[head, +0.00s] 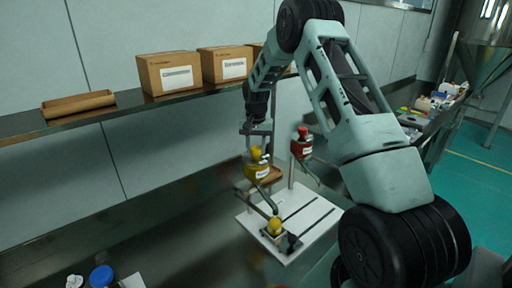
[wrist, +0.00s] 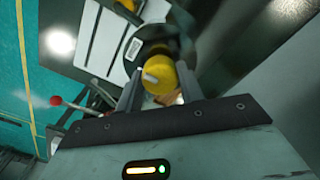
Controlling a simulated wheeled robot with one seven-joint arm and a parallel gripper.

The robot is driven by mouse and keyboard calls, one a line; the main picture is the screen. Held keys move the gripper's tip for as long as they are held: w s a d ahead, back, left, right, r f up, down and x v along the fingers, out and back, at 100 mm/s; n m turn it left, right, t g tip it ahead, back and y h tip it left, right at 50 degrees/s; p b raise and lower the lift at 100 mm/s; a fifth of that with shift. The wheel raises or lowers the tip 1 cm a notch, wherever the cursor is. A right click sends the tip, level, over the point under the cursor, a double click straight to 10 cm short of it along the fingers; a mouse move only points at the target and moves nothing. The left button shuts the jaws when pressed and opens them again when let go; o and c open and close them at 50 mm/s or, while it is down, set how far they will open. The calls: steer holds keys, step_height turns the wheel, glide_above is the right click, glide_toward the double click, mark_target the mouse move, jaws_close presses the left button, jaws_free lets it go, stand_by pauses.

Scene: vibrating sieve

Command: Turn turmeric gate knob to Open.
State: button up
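The yellow turmeric hopper (head: 257,169), with a white label, stands on a bracket above a white board. In the wrist view a round yellow part (wrist: 160,76) with a pale mark shows between my gripper's fingers; I take it to be the top or knob of that hopper. My gripper (head: 258,150) points down at the yellow hopper from above. In the wrist view the fingers of my gripper (wrist: 158,82) are apart, one on each side of the yellow part. I cannot tell whether they touch it. The gate's setting marks are not readable.
A red hopper (head: 301,147) stands close to the right. Below is a white board (head: 314,218) with a small yellow-topped item (head: 274,226). Cardboard boxes (head: 169,73) sit on the shelf behind. A red ball-ended lever (wrist: 57,100) shows in the wrist view. The counter's left is mostly clear.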

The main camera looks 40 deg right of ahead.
steer(key=shift+c, duration=1.3)
steer(key=n+b, duration=0.1)
steer(key=n, duration=0.2)
steer(key=shift+n, duration=0.4)
steer(key=n+b, duration=0.1)
steer(key=n, duration=0.3)
steer(key=shift+n, duration=0.3)
steer(key=n, duration=0.4)
steer(key=shift+w+r+n, duration=0.1)
steer(key=shift+n, duration=2.7)
steer(key=o, duration=1)
